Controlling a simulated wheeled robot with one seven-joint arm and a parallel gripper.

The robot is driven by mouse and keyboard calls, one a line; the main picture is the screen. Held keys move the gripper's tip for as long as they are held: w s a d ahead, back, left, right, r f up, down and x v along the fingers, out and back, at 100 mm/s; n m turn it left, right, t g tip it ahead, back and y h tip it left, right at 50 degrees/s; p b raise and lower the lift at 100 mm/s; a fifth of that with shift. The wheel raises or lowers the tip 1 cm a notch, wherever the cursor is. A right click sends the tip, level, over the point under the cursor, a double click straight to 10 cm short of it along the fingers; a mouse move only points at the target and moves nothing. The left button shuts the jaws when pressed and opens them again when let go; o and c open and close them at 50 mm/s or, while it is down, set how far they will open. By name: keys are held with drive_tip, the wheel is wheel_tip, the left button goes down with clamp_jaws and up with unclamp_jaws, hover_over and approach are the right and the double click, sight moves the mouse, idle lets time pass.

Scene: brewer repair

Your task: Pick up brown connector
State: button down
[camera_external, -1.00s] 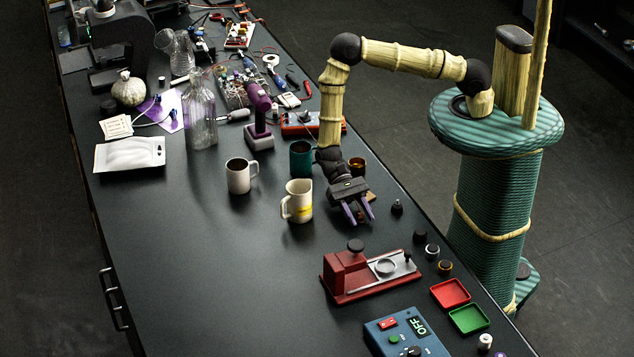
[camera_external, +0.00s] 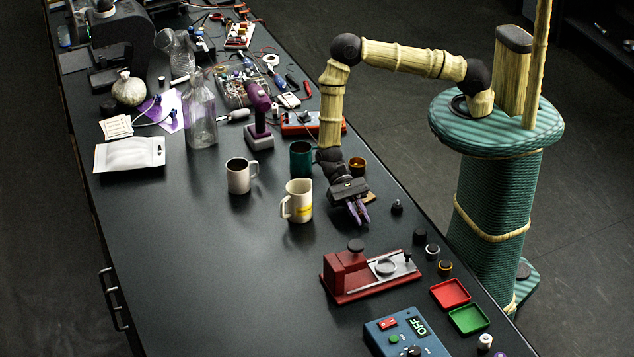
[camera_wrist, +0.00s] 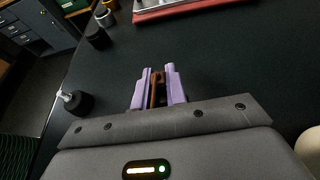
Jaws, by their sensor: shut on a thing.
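My gripper (camera_external: 359,212) has purple fingers and is low over the dark table, to the right of the white pitcher. In the wrist view, my gripper (camera_wrist: 158,84) is shut on the brown connector (camera_wrist: 157,90), a thin brown piece that shows between the two fingers. Much of the connector is hidden by the fingers. In the external view a small brown edge (camera_external: 371,197) shows beside the gripper; I cannot tell from this view whether it is part of the connector.
The white pitcher (camera_external: 298,203) stands close to the left of my gripper. A small black knobbed piece (camera_external: 397,207) is to the right, also in the wrist view (camera_wrist: 76,102). A red press (camera_external: 347,278) stands in front.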

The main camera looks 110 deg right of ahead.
sight(360, 212)
wheel_tip(360, 212, up, 10)
drive_tip(key=b, duration=0.2)
drive_tip(key=shift+b, duration=0.3)
idle(0.6)
